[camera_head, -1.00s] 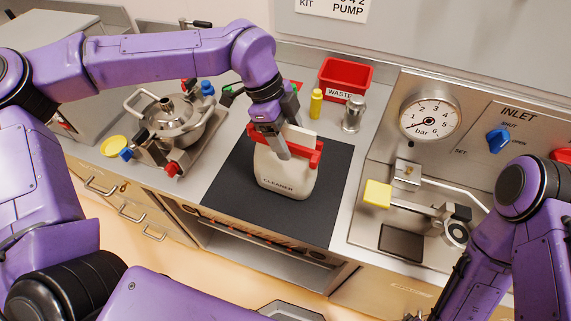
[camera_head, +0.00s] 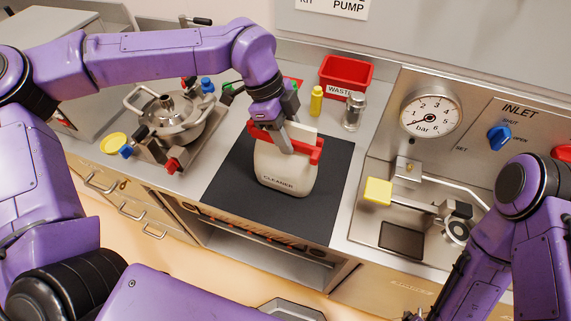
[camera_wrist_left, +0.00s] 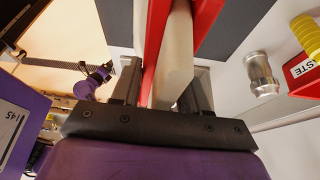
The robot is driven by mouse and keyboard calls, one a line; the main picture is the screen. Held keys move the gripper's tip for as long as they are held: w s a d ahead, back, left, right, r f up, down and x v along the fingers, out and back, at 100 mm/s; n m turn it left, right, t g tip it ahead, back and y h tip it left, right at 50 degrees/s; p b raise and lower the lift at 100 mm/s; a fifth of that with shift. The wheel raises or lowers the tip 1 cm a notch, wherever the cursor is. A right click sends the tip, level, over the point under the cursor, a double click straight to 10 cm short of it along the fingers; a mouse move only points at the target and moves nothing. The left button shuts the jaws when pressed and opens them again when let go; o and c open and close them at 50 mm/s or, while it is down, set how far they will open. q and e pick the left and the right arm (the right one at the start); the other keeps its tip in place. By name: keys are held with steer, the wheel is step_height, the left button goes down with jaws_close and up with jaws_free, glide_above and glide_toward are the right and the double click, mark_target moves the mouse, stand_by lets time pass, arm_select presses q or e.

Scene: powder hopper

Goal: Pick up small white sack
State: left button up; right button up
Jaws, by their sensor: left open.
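The small white sack (camera_head: 285,170), marked CLEANER, stands upright on a dark mat (camera_head: 240,190). A red clip or frame (camera_head: 311,150) runs along its top, with a pale upright piece beside it. My left gripper (camera_head: 279,142) is at the sack's top from above, its fingers beside the red part. In the left wrist view the open fingers (camera_wrist_left: 160,88) stand on either side of a red strip (camera_wrist_left: 155,45) and a pale strip (camera_wrist_left: 176,60). Contact is not clear. My right arm is at the lower right; its gripper is mostly out of frame.
A steel vessel with handles (camera_head: 172,122) stands left of the mat. A red WASTE bin (camera_head: 345,77), a yellow bottle (camera_head: 316,101) and a steel jar (camera_head: 353,112) stand behind. A gauge panel (camera_head: 432,115) and a lever with a yellow block (camera_head: 378,191) are at right.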

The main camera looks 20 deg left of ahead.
arm_select(q)
jaws_close()
stand_by(1.1)
